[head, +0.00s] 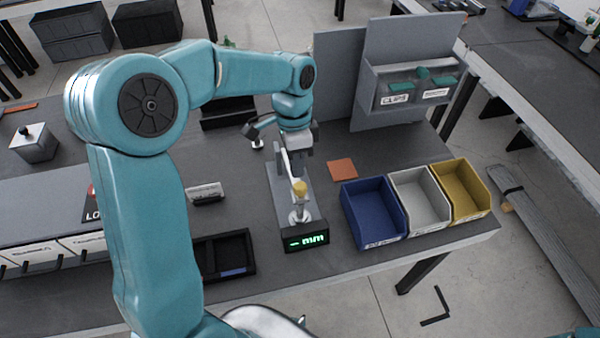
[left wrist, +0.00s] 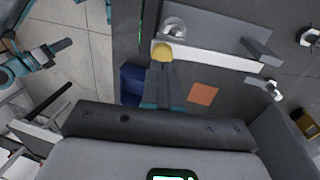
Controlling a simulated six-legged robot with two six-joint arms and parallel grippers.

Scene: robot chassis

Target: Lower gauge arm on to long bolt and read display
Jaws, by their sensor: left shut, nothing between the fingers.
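The gauge (head: 283,185) is a grey plate on the bench, with a round silver post (head: 299,216) at its near end. Its dark display (head: 306,241) reads a green dash and "mm". The white gauge arm (left wrist: 215,57) ends in a yellow knob (head: 299,188). My left gripper (head: 299,177) is shut and empty, its fingertips at the knob; I cannot tell whether they touch. I cannot tell whether the long bolt is on the post. A silver bolt (head: 257,144) stands beyond the gauge. My right gripper seems to show at the left wrist view's edge (left wrist: 50,60), its jaws unclear.
Blue (head: 372,214), white (head: 420,200) and yellow (head: 460,191) bins stand right of the gauge. An orange square (head: 342,169) lies behind them. A black tray (head: 222,257) is at left. A grey panel with a labelled box (head: 412,84) stands at the back.

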